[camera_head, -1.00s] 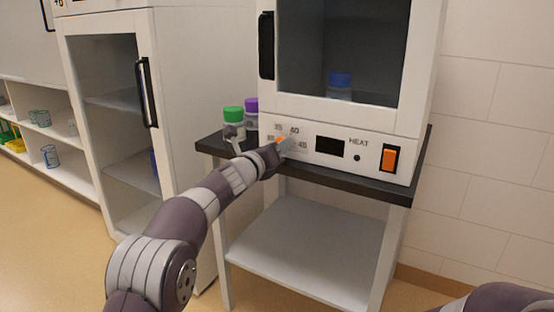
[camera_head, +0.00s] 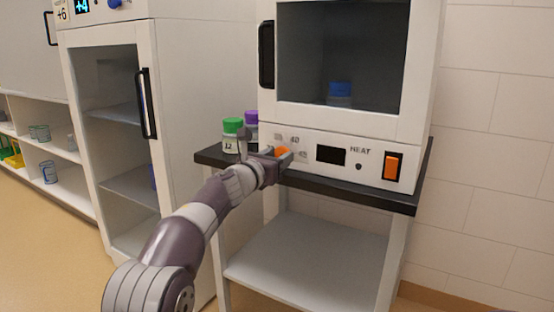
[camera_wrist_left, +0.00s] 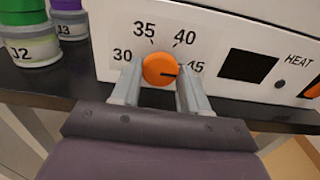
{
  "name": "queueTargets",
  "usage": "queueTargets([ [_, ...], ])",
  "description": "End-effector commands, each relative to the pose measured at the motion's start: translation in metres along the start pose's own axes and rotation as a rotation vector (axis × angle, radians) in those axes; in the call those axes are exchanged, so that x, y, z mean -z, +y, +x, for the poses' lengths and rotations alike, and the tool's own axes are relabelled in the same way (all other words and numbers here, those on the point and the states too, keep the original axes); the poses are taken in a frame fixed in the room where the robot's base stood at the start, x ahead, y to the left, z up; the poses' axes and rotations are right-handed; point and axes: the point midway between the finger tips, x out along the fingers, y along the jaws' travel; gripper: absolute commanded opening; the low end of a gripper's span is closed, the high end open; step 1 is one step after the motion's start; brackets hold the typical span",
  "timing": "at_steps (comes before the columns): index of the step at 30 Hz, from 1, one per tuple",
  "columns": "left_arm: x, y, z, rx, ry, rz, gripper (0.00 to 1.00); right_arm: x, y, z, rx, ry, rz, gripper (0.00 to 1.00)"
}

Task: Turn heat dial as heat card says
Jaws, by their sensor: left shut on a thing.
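The orange heat dial (camera_wrist_left: 160,69) is on the white front panel of the heating cabinet, with 30, 35, 40 and 45 printed around it. Its dark mark points right, close to the 45. The dial also shows in the head view (camera_head: 282,152), partly covered by my gripper. My left gripper (camera_head: 277,157) is shut on the dial, one finger on each side of it in the left wrist view (camera_wrist_left: 159,82). I see no heat card in these frames. My right gripper is out of view.
Right of the dial are a dark display (camera_head: 331,155) and an orange switch (camera_head: 392,166). A blue-capped jar (camera_head: 340,93) is behind the cabinet's glass.

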Motion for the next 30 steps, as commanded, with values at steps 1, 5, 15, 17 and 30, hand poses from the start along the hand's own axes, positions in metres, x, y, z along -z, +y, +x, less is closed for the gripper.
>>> queueTargets([
  [1, 0.002, 0.000, 0.000, 0.000, 0.003, 0.003, 0.14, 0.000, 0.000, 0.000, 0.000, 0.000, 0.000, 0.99],
  [5, 0.001, 0.000, 0.000, 0.000, 0.003, 0.004, 0.14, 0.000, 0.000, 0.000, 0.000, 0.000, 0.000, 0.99],
  [15, 0.001, 0.000, 0.000, 0.000, 0.001, 0.003, 0.68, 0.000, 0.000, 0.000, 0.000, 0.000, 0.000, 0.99],
  [17, 0.001, 0.000, 0.000, 0.000, 0.001, 0.003, 0.68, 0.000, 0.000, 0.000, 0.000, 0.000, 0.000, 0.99],
  [30, 0.003, 0.000, -0.048, -0.002, -0.001, 0.003, 0.68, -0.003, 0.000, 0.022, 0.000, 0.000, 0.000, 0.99],
])
